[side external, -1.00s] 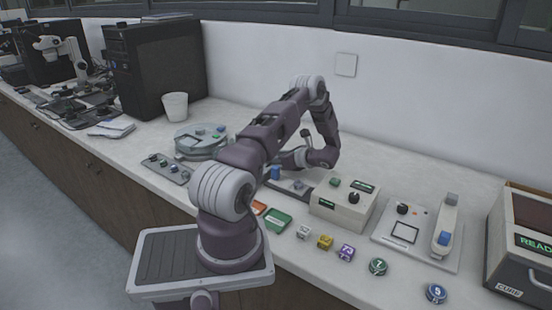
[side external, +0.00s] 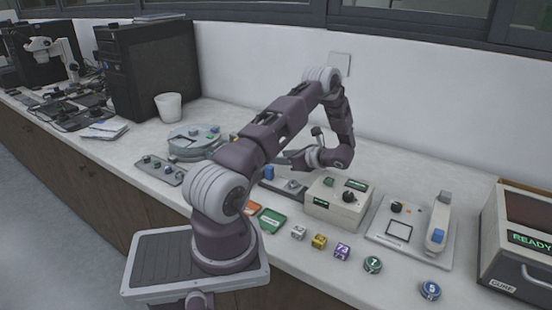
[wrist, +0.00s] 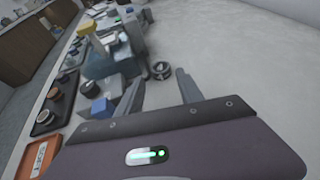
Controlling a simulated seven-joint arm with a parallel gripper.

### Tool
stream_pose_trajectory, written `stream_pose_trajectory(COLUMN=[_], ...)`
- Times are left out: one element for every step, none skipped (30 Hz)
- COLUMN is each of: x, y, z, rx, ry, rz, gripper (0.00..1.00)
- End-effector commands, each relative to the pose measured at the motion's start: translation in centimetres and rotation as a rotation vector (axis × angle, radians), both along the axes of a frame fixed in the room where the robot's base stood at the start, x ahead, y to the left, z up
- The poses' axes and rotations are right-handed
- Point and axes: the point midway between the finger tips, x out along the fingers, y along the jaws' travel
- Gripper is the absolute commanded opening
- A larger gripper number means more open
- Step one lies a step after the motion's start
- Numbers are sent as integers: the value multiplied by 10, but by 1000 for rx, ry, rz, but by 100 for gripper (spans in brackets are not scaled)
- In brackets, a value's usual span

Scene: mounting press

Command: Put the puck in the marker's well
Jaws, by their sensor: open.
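My gripper (wrist: 160,78) is open in the wrist view, its two grey fingers apart with nothing between them. Just beyond the fingertips a small dark round piece (wrist: 161,70) with a lighter centre lies on the bench. It may be the puck, but I cannot be sure. In the side view my gripper (side external: 284,158) is low over the bench behind my own arm, and the arm hides part of the area there. I cannot tell which well is the marker's.
A control box (side external: 322,211), a flat panel with a lever (side external: 408,240) and an oven (side external: 520,260) stand to the right. A green tray (side external: 272,222) and an orange tray (wrist: 40,157) lie nearby. A dark tray (wrist: 46,124) holds several round pieces. Bench right of the fingers is clear.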

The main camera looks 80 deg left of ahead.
Motion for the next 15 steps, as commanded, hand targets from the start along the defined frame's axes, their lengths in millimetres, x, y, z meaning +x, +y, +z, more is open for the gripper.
stream_pose_trajectory(x=[4,6,11,16,22,28,32,35,36,37,36,33,29,24,16], y=[-4,-8,-15,-23,-33,-52,-69,-87,-112,-132,-154,-184,-207,-231,-263], z=[6,12,24,36,52,75,93,110,131,146,160,178,189,200,212], rx=[4,5,8,9,11,9,6,-1,-14,-27,-44,-74,-101,-133,-184], ry=[-11,-25,-57,-92,-139,-212,-275,-338,-427,-498,-569,-671,-749,-827,-933], rz=[2,6,17,27,42,66,87,109,140,164,189,224,253,283,325], gripper=[44,44,44,44,44,44,44,44,44,44,44,44,44,44,44])
